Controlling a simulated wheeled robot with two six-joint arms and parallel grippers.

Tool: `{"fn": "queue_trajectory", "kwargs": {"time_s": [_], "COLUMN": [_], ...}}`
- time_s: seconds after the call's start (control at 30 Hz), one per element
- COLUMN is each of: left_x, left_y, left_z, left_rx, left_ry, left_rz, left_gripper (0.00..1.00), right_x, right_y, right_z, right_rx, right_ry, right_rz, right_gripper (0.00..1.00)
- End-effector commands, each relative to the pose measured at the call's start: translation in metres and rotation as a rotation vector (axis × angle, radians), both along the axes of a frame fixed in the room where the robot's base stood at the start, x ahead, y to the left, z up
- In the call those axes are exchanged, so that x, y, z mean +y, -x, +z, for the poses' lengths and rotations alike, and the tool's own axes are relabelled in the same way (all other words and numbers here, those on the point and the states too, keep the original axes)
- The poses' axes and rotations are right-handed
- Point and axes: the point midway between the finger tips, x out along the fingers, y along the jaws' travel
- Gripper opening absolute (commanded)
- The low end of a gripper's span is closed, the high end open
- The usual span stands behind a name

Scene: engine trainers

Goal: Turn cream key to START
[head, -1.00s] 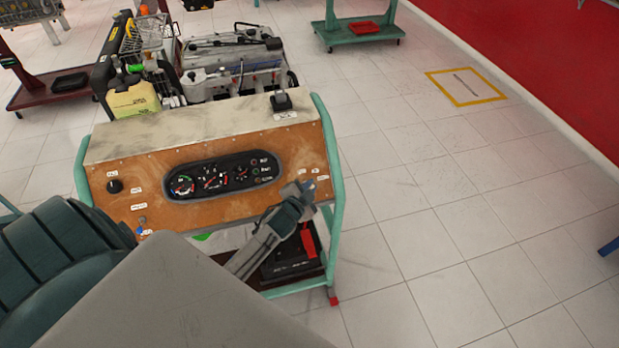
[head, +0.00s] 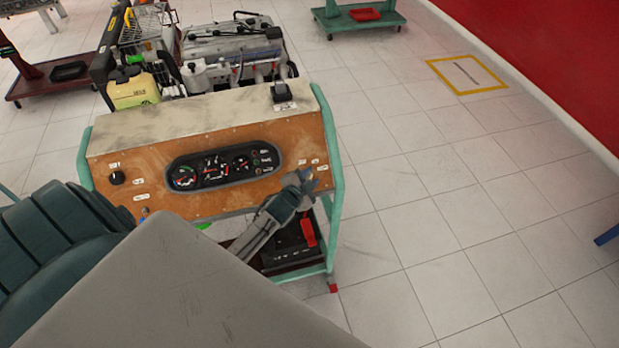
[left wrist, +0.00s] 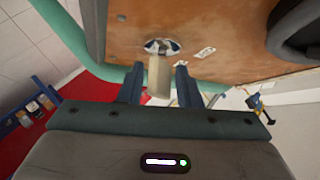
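In the left wrist view the cream key (left wrist: 159,75) is a pale block sticking out of the round blue and silver switch (left wrist: 161,46) on the wooden panel. My left gripper (left wrist: 159,88) is open, with one dark finger on each side of the key and a narrow gap on both sides. In the head view my left gripper (head: 300,186) is at the right end of the trainer's panel (head: 220,201) and hides the key and switch. The label wording near the switch is too small to read. My right gripper is not in view.
A gauge cluster (head: 217,169) lies left of the gripper on the panel. A green frame post (head: 333,190) stands close on the right. A battery with a red part (head: 308,232) sits below. The engine (head: 233,48) is behind the panel, and open tiled floor lies right.

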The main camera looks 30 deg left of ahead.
Motion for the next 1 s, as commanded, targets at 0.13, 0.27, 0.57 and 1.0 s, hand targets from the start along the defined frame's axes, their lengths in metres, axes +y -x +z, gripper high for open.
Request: {"fn": "queue_trajectory", "kwargs": {"time_s": [0.13, 0.27, 0.57, 1.0], "left_x": [0.000, -0.001, -0.006, -0.012], "left_y": [0.000, 0.006, 0.050, 0.099], "left_z": [0.000, 0.000, 0.014, 0.035], "left_rx": [0.000, 0.000, 0.000, 0.001], "left_ry": [0.001, 0.000, 0.000, -0.001], "left_rz": [0.000, 0.000, -0.002, -0.001], "left_gripper": [0.31, 0.31, 0.31, 0.31], "right_x": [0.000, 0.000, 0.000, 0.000], "right_y": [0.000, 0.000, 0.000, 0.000], "right_z": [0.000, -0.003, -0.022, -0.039], "right_rx": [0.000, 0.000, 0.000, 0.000], "right_ry": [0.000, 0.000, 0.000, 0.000], "right_rz": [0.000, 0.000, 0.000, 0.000], "right_gripper": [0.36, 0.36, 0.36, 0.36]}}
